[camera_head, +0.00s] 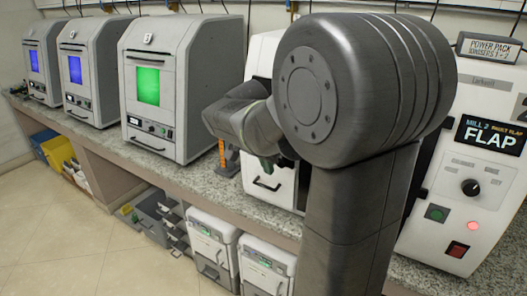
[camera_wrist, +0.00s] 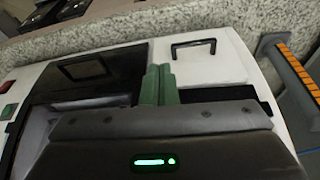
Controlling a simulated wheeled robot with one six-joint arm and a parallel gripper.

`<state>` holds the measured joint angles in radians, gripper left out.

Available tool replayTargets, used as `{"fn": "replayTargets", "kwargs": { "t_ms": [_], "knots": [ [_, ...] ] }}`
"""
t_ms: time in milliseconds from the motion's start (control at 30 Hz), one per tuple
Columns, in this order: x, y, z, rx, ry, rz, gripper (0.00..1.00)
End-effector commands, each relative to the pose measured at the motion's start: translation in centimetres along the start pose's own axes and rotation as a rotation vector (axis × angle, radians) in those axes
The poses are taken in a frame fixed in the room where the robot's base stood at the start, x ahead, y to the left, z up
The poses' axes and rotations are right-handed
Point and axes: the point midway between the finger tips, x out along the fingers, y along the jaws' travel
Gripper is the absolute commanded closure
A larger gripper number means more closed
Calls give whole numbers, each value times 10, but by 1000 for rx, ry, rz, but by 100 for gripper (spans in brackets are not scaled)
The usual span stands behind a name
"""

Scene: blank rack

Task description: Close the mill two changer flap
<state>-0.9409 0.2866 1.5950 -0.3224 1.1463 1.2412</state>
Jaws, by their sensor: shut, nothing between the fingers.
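The mill two machine is the white cabinet at right in the head view, with a display (camera_head: 490,136) reading "MILL 2" and "FLAP". In the wrist view its front has a white panel (camera_wrist: 215,68) with a black handle (camera_wrist: 193,47), beside a dark glossy panel (camera_wrist: 85,75). I cannot tell for sure which part is the changer flap or how far it stands open. My gripper (camera_wrist: 158,83) has its green fingers shut together and empty, in front of the seam between these panels; contact is unclear. In the head view my arm hides much of the machine's front.
An orange-striped post (camera_head: 222,155) stands left of the machine. Mill controls include a green button (camera_head: 437,213) and a red switch (camera_head: 458,249). Other machines line the speckled counter (camera_head: 155,165) to the left. Drawer units (camera_head: 211,244) stand below; floor at left is clear.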

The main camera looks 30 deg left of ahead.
Motion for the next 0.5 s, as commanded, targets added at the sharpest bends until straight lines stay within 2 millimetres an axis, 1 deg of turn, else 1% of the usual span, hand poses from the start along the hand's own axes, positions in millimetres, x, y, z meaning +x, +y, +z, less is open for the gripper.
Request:
{"fn": "replayTargets", "kwargs": {
  "t_ms": [33, 100, 200, 333, 500],
  "knots": [
    [1, 1, -11, 5, 0, 2, 100],
    [6, 1, -20, 5, 1, 1, 100],
    [10, 1, -29, 3, 1, 1, 100],
    [14, 0, -35, 1, 1, 0, 100],
    [15, 0, -36, 1, 1, -1, 100]
  ]
}}
